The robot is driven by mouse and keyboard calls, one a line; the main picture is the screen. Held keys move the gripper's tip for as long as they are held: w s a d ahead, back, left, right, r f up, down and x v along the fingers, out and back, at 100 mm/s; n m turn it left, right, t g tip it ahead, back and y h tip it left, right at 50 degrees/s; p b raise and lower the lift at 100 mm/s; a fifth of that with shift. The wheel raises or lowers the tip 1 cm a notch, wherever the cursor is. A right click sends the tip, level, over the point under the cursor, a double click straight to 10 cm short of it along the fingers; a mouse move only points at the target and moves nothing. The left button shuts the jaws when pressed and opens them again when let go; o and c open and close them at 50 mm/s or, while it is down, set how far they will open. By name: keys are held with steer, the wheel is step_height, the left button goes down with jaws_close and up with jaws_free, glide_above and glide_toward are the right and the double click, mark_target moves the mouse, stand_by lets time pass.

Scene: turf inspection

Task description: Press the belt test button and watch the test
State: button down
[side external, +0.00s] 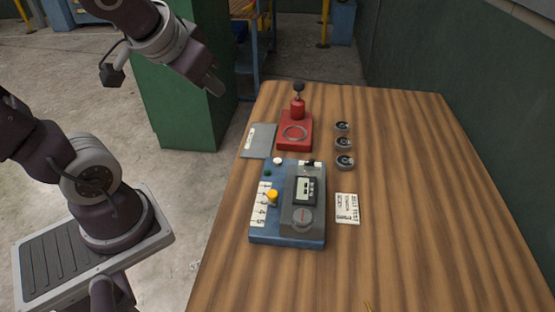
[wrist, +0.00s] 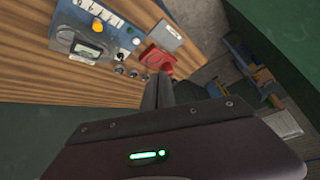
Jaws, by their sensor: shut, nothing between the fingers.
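A blue test unit (side external: 259,237) lies on the wooden table. It carries a yellow knob (side external: 272,196), a white button (side external: 278,160), a small dark green button or light (side external: 267,173) and a numbered strip (side external: 260,205). A grey module with a small display (side external: 305,190) and a round dial sits on its right side. I cannot tell which control is the belt test button. The unit also shows at the upper left of the wrist view (wrist: 125,30). My gripper (side external: 216,88) is shut and empty, high up and left of the table's far end, well away from the unit.
A red stand with a black-topped post (side external: 296,130) stands behind the unit, beside a grey plate (side external: 258,141). Several small round dark parts (side external: 343,143) and a printed card (side external: 347,208) lie to the right. The table's right side is clear. A green cabinet (side external: 180,100) stands beyond the left edge.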

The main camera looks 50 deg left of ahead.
steer(key=w+a+f+t, duration=0.1)
steer(key=w+a, duration=0.3)
steer(key=w, duration=0.4)
steer(key=h, duration=0.9)
glide_above(273, 161)
step_height(273, 161, down, 13)
steer(key=shift+s+d, duration=0.25)
steer(key=shift+d, duration=0.2)
steer(key=shift+f, duration=4.35)
steer(key=shift+f, duration=0.1)
steer(key=shift+f, duration=0.3)
